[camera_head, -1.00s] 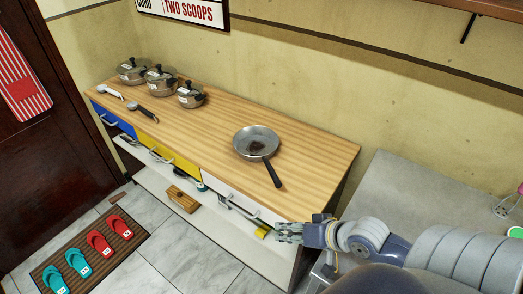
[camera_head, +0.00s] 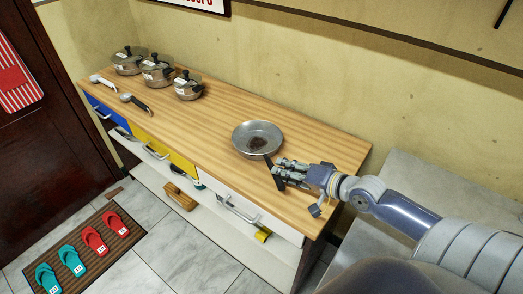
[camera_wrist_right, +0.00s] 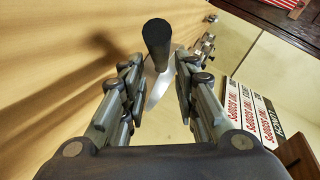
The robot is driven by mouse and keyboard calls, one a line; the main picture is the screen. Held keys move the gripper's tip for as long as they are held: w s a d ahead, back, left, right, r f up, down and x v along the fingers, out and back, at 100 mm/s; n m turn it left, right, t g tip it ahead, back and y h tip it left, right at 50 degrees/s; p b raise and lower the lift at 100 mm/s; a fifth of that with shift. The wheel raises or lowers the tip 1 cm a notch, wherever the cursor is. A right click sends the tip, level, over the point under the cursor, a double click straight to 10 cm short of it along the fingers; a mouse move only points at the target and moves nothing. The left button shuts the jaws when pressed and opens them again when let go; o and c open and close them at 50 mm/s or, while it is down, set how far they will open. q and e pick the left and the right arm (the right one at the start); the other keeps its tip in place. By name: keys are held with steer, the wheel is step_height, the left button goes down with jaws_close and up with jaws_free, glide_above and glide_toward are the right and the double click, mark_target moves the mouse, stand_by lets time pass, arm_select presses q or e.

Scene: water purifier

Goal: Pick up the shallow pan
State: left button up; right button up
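The shallow pan (camera_head: 246,131) is a round grey metal pan with a dark patch inside. It sits on the wooden counter, and its black handle (camera_head: 274,177) points toward the front edge. My right gripper (camera_head: 280,171) is at the handle, partly covering it. In the right wrist view, the gripper (camera_wrist_right: 158,72) has its fingers apart, with the black handle (camera_wrist_right: 157,42) between or just beyond the fingertips. I cannot tell whether either finger touches it. My left gripper is not in view.
The wooden counter (camera_head: 210,120) stands against the yellow wall. Several lidded pots (camera_head: 187,90) and two ladle-like utensils (camera_head: 132,103) are at its left end. A grey surface (camera_head: 400,185) lies right of the counter. Sandals lie on a floor mat (camera_head: 121,224). The counter around the pan is clear.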

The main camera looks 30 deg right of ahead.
mark_target(272, 165)
steer(key=shift+w+a, duration=0.1)
steer(key=shift+w+a+f, duration=0.15)
steer(key=shift+w+a, duration=0.05)
steer(key=shift+w, duration=0.15)
steer(key=x, duration=0.3)
steer(key=shift+w+f, duration=0.1)
steer(key=shift+w+a+f, duration=0.2)
steer(key=shift+w, duration=0.25)
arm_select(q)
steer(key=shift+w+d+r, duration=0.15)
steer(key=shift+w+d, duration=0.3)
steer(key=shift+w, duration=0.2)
arm_select(e)
steer(key=shift+f, duration=0.1)
jaws_close()
